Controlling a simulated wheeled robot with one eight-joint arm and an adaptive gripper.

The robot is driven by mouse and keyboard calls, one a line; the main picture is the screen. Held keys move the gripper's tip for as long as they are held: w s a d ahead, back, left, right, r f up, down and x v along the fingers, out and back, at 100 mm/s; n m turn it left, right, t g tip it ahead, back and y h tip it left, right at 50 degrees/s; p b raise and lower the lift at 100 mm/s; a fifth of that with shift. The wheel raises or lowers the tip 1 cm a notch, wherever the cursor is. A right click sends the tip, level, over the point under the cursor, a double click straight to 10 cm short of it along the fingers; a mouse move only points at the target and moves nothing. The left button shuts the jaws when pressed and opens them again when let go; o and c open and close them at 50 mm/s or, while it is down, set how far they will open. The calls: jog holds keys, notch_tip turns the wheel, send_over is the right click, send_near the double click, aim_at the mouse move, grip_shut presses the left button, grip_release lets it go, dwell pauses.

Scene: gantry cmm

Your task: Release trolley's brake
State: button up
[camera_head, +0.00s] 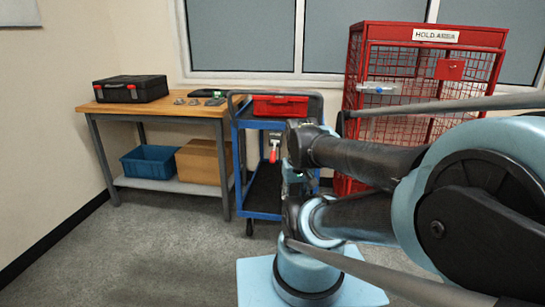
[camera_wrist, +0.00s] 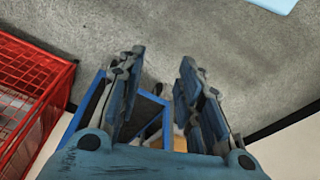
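The blue trolley (camera_head: 239,170) stands at the back middle in the head view, between a workbench and a red cage. It has a dark push handle and carries a red case (camera_head: 280,106) on top. A small red lever (camera_head: 273,155) hangs below a pale fitting at its near end; I cannot tell for sure that it is the brake. In the wrist view the trolley's blue frame (camera_wrist: 89,100) lies beyond and partly behind my gripper (camera_wrist: 163,58). The fingers are wide apart with nothing between the tips. The lever is not clearly visible there. My arm hides the trolley's right side in the head view.
The wooden workbench (camera_head: 158,109) holds a black case (camera_head: 130,88) and small parts, with a blue bin (camera_head: 150,162) and a cardboard box (camera_head: 200,161) below. The red mesh cage (camera_head: 430,35) stands right of the trolley. Grey floor (camera_head: 140,240) is open at front left.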

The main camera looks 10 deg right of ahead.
jog(key=shift+o, duration=1.2)
jog(key=shift+s+r, duration=0.25)
notch_tip(320, 180, up, 9)
jog(key=m+t+h, duration=0.1)
jog(key=m+h, duration=0.3)
jog(key=m, duration=0.1)
send_over(272, 152)
jog(key=s+a, duration=0.4)
jog(key=a, duration=0.1)
jog(key=x, duration=1.6)
jog(key=shift+d+f, duration=0.15)
jog(key=shift+f, duration=0.15)
jog(key=shift+c, duration=0.6)
grip_shut()
